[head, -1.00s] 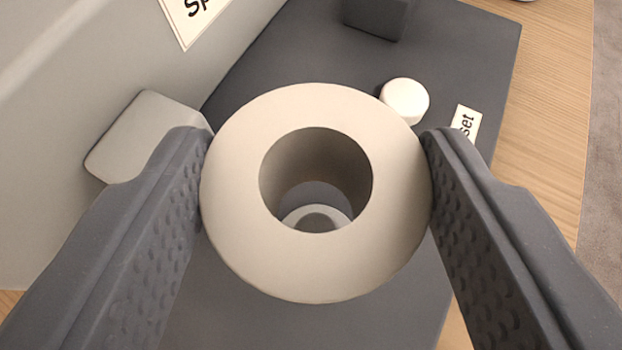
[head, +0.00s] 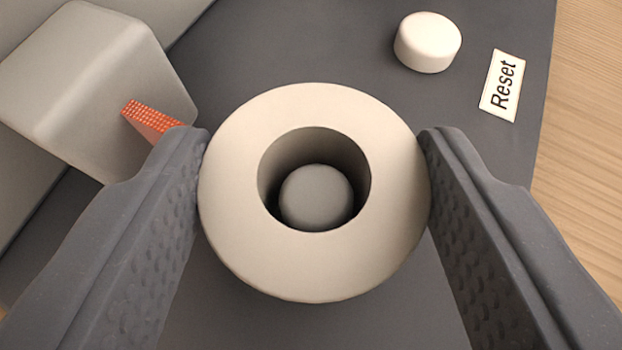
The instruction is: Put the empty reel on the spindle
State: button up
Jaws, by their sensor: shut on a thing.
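The empty reel (head: 315,263) is a cream ring with a wide round hole, in the middle of the head view. My gripper (head: 314,190) is shut on it, one finger against its left side and one against its right. The spindle (head: 316,195) shows through the hole as a grey rounded tip, a little below the hole's centre. A dark gap shows around the tip, widest above it. Whether the tip is inside the bore or just below the reel I cannot tell. The spindle's base is hidden by the reel.
A grey block-like housing (head: 85,75) with an orange textured piece (head: 150,117) stands close to my left finger. A white round button (head: 428,42) and a "Reset" label (head: 503,85) are at the upper right on the dark plate (head: 300,40). Wooden surface (head: 585,130) lies at the right.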

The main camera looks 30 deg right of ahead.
jog(key=o, duration=1.1)
jog(key=shift+s+a, duration=0.1)
jog(key=p+v, duration=0.1)
jog(key=v, duration=1.2)
jog(key=shift+s+r, duration=0.15)
jog(key=shift+s, duration=0.1)
jog(key=shift+w+a, duration=0.1)
